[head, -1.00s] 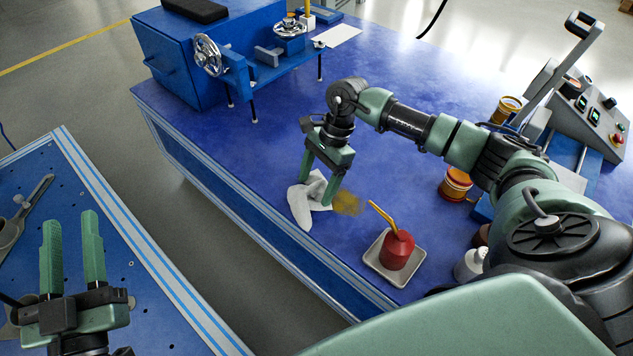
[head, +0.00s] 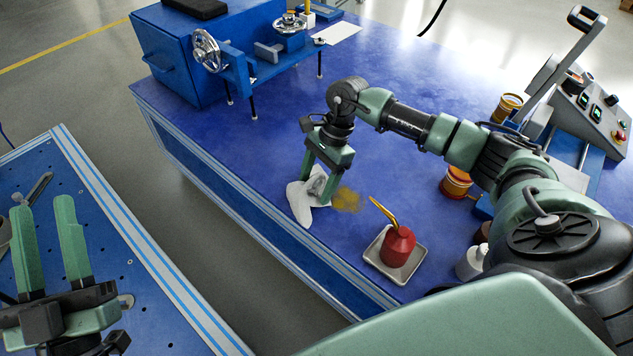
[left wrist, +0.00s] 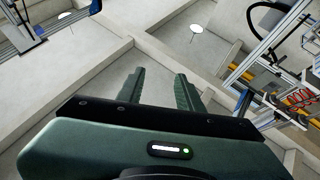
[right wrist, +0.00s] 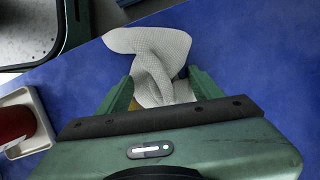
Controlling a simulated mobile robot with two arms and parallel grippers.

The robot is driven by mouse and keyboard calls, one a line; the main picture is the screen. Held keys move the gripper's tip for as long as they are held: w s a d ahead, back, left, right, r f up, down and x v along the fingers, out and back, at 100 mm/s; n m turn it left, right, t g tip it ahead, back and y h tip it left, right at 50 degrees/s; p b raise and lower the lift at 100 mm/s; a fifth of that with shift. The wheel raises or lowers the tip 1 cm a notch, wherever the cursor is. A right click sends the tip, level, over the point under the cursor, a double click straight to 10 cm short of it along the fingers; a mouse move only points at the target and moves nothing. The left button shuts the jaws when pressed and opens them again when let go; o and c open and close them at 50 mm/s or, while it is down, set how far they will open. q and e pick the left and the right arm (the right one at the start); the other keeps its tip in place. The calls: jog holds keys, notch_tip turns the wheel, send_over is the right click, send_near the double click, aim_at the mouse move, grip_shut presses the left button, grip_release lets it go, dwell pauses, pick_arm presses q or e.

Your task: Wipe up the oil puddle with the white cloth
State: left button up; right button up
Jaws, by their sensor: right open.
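The white cloth (head: 300,204) lies crumpled on the blue bench near its front edge. The yellow-brown oil puddle (head: 347,200) is just right of it on the bench. My right gripper (head: 317,190) points down at the cloth, its fingers open on either side of a raised fold. In the right wrist view the cloth (right wrist: 150,48) bunches up between and beyond the fingers; whether they touch it I cannot tell. The gripper hides part of the cloth and of the puddle's edge. My left gripper (head: 43,205) is open and empty, over the other bench.
A red oil can (head: 398,246) stands in a pale tray (head: 374,270) right of the puddle. A yellow-and-red tin (head: 455,182) and a white bottle (head: 470,263) are further right. A blue machine with handwheels (head: 205,60) stands at the back.

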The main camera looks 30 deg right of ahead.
jog(key=shift+s+f, duration=0.15)
grip_shut()
dwell(0.4)
